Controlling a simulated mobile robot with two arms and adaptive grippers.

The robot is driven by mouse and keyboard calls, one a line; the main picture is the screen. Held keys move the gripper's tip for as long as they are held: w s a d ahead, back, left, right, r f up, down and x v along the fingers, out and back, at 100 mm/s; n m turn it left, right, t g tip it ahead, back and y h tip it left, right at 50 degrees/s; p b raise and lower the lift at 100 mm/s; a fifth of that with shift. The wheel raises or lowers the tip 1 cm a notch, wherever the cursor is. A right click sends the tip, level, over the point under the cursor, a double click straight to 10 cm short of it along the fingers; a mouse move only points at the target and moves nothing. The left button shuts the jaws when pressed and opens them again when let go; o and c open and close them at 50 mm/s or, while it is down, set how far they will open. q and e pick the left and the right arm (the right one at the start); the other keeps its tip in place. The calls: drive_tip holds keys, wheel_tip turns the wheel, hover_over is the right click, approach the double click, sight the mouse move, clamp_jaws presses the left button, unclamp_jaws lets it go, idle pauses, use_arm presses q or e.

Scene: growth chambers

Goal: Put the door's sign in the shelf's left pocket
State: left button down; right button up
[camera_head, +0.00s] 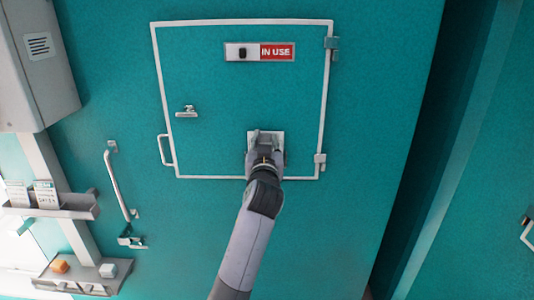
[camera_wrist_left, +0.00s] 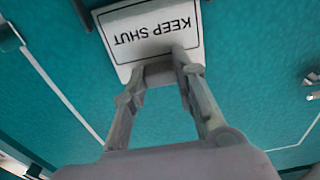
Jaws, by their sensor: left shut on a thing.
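The door's sign (camera_wrist_left: 150,32) is a white plate reading KEEP SHUT, upside down in the left wrist view. In the head view the sign (camera_head: 252,136) shows as a pale plate low on the teal door (camera_head: 225,105), partly hidden by my gripper. My left gripper (camera_head: 265,140) is shut on the sign, its fingertips at the plate's edge in the left wrist view (camera_wrist_left: 160,70). I cannot tell whether the plate touches the door. The shelf (camera_head: 65,212) is at the far left, with white printed cards standing in it; its left end is near the picture edge. My right gripper is not in view.
The door has a white frame and an IN USE slider (camera_head: 260,52). A long handle (camera_head: 117,182) is between door and shelf. A lower ledge (camera_head: 85,274) holds an orange block (camera_head: 60,266) and a white block (camera_head: 108,270). A grey box (camera_head: 38,65) overhangs at upper left.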

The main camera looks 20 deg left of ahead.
use_arm(q)
drive_tip(key=shift+r+p, duration=0.85)
drive_tip(key=shift+r, duration=0.5)
